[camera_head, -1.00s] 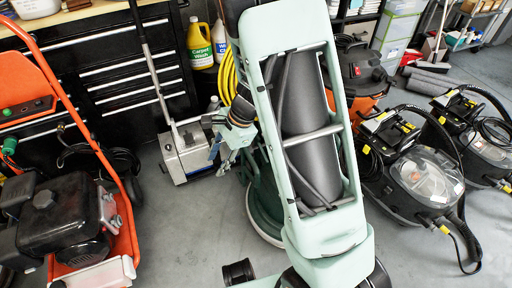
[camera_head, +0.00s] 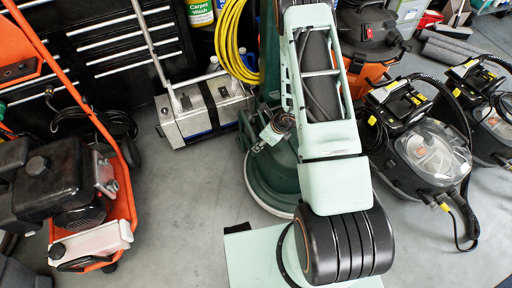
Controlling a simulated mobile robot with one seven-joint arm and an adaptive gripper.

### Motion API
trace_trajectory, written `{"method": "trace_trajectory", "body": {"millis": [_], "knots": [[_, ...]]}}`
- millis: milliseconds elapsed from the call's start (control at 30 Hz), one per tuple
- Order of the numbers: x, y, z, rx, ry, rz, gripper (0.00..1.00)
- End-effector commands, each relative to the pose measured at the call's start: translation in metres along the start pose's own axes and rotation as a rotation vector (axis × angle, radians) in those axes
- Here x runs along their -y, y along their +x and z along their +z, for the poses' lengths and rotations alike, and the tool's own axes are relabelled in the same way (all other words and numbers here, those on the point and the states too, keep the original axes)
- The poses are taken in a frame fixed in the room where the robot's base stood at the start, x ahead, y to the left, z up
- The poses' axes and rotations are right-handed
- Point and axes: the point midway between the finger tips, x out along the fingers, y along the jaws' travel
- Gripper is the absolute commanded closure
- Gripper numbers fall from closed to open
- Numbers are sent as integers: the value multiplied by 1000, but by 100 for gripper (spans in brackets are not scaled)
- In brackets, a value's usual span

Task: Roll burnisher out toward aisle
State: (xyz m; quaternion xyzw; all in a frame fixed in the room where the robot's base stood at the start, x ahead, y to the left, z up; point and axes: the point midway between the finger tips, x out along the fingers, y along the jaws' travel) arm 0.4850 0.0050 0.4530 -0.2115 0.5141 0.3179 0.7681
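The burnisher (camera_head: 262,182) is the dark green floor machine with a wide round base and a pale rim at the floor. It stands upright at the middle of the view. My pale green arm hides its right part and most of its upright body. My gripper (camera_head: 262,142) shows small at the left side of my arm, over or against the upper left of the burnisher's base. Its fingers are too small and partly hidden to tell whether they are open or touching the machine.
A grey box-shaped machine (camera_head: 203,113) stands close on the left, with a yellow hose (camera_head: 232,45) behind. An orange pressure washer (camera_head: 125,185) is farther left. An orange-black vacuum (camera_head: 368,45) and black extractors (camera_head: 425,155) crowd the right. Open grey floor (camera_head: 180,225) lies at front left.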

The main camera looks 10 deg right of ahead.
Motion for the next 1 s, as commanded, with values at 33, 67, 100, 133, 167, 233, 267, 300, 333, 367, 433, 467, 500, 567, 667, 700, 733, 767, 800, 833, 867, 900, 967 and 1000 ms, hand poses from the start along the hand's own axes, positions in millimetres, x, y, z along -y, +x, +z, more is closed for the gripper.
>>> {"method": "trace_trajectory", "body": {"millis": [33, 67, 100, 133, 167, 233, 267, 300, 333, 367, 433, 467, 500, 567, 667, 700, 733, 767, 800, 833, 867, 900, 967, 1000], "knots": [[-1, 14, -1, -1, -1, 2, 66], [-1, 20, -2, -1, -1, 3, 66], [-1, 27, -1, 0, -2, 2, 66], [-1, 33, -1, 0, -2, 2, 66], [-1, 38, -1, 0, -1, 2, 66], [-2, 49, -1, 0, -1, 2, 66], [-1, 53, 0, 0, -2, 2, 66], [-1, 58, 0, 0, -2, 1, 66], [-1, 61, -1, -1, -2, 1, 66], [-1, 63, 0, -1, -2, 1, 66], [0, 67, 0, 0, -2, 0, 66], [0, 69, 0, 0, -2, 0, 66], [0, 70, 0, 0, -1, 0, 66], [0, 71, 0, 0, -1, 0, 66], [0, 71, 0, 0, -1, 0, 66], [0, 71, 1, 0, -1, 0, 66], [0, 70, 1, 0, -2, 0, 66], [0, 70, 1, 0, -2, 0, 66], [0, 70, 1, 1, -2, 0, 69], [0, 70, 1, 1, -2, 0, 72], [0, 70, 1, 1, -2, 0, 75], [0, 70, 1, 1, -2, 0, 80], [0, 70, 1, 1, -2, 0, 86], [0, 70, 1, 1, -2, 0, 91]]}}
